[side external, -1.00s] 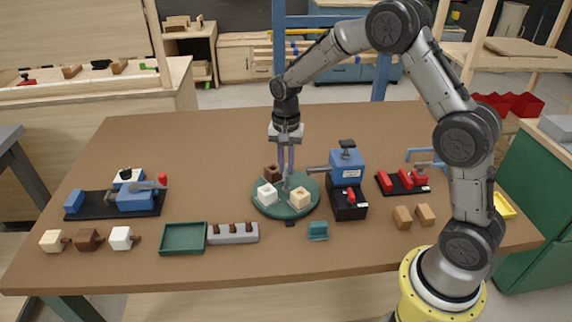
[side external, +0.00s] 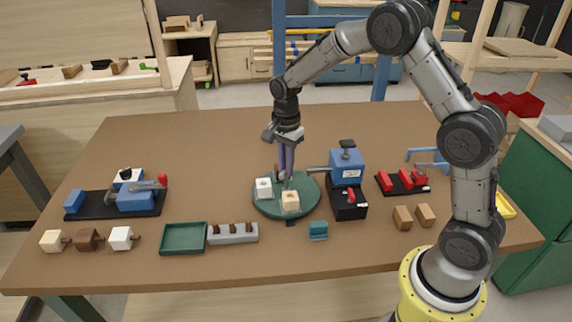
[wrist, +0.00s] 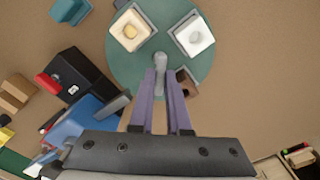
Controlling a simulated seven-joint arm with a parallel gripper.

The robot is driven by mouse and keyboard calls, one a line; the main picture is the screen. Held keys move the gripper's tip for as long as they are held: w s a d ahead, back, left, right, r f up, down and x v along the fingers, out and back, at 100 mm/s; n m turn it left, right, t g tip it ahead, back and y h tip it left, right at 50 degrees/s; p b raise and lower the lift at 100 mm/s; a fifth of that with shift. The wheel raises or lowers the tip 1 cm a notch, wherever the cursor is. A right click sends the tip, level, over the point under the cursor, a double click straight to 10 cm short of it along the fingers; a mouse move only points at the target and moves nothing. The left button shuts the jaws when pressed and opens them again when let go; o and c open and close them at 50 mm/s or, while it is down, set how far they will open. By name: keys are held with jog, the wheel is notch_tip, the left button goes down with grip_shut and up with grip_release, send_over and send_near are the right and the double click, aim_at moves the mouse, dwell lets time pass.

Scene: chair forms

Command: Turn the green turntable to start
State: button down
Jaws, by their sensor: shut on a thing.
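The round green turntable (side external: 304,203) stands near the middle of the table; it also shows in the wrist view (wrist: 150,77). It carries a white block (side external: 264,188), a cream block (side external: 290,201) and a dark brown block (wrist: 188,82), which is mostly hidden behind my fingers in the side view. A grey upright handle (wrist: 160,62) rises at the turntable's centre. My gripper (side external: 284,176) points down over the centre, its purple fingers shut on the handle. The fingers' contact with the handle is partly hidden.
A blue machine on a black base (side external: 347,172) stands close right of the turntable, its arm reaching toward it. A green tray (side external: 183,238), a grey slotted holder (side external: 233,233) and a teal block (side external: 318,231) lie in front. The table behind is clear.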

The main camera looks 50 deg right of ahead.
jog(key=shift+r+m, duration=0.15)
jog(key=shift+m, duration=0.25)
dwell(0.4)
jog(key=c, duration=0.9)
grip_release()
notch_tip(320, 180, up, 14)
jog(key=shift+f, duration=0.15)
